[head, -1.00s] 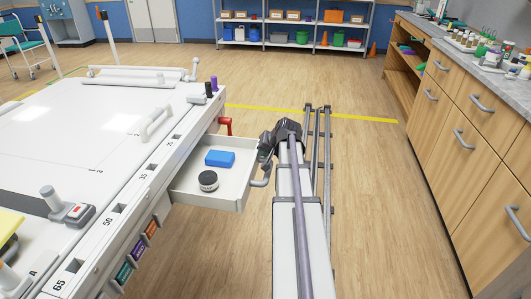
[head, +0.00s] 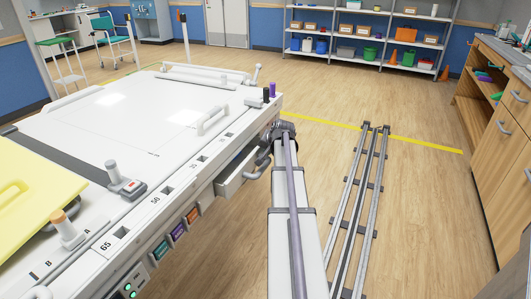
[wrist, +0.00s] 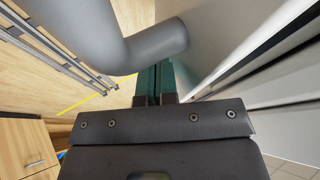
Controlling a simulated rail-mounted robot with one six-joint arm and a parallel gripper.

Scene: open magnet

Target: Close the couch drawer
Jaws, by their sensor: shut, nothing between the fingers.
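The couch drawer (head: 238,179) is in the side of the white couch (head: 120,125) in the head view. It stands out a short way, with a narrow strip of its inside showing. Its grey bar handle (head: 257,172) is on the front. In the wrist view the curved handle (wrist: 150,43) crosses close above my gripper (wrist: 155,76), and the pale drawer front (wrist: 212,30) is at right. My gripper's teal fingers are shut and hold nothing. They are by the handle; I cannot tell if they touch it. In the head view my arm mostly hides the gripper.
Floor rails (head: 365,210) run to the right of my arm. Wooden cabinets (head: 515,150) stand at far right. Shelves (head: 365,40) are at the back. The floor between couch and cabinets is otherwise clear.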

